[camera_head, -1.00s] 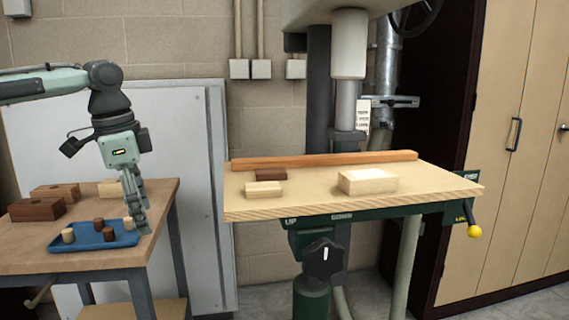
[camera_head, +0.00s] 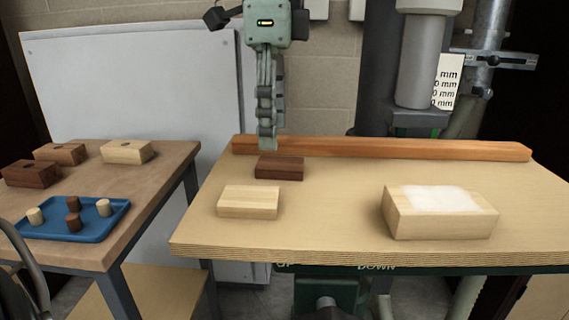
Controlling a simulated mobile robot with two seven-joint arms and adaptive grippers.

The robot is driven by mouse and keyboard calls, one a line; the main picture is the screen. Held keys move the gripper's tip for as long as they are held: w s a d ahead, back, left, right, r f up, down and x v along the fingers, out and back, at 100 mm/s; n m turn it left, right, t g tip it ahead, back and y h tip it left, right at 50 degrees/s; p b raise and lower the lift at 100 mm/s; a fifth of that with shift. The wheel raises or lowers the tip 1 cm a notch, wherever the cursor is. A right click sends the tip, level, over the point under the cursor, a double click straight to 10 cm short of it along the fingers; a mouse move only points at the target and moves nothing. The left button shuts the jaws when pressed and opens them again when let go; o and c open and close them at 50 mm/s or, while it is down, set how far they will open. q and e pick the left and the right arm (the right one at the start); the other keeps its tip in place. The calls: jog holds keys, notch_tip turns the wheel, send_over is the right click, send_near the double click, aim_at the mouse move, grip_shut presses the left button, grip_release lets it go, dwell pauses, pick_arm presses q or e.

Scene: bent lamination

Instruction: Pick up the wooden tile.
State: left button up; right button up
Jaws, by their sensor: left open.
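A small dark brown wooden tile (camera_head: 279,168) lies flat on the drill press table (camera_head: 330,220), just in front of a long wooden fence. A pale wooden tile (camera_head: 249,203) lies nearer the front, a little to the left. My left gripper (camera_head: 268,140) hangs pointing down, open and empty, with its fingertips just above and behind the left end of the dark tile in the picture. Its fingers overlap each other in this view, so the gap between them is hard to see. My right gripper is out of view.
A pale block with a white top (camera_head: 440,211) sits on the right of the table. The orange-brown fence (camera_head: 390,149) runs along the back. On the left, a workbench (camera_head: 150,190) holds a blue tray (camera_head: 95,228) with several small pegs, and blocks with holes.

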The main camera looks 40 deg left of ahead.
aim_at(273, 162)
pick_arm(q)
notch_tip(273, 162, down, 5)
jog(key=shift+w+a, duration=0.1)
jog(key=c, duration=1.2)
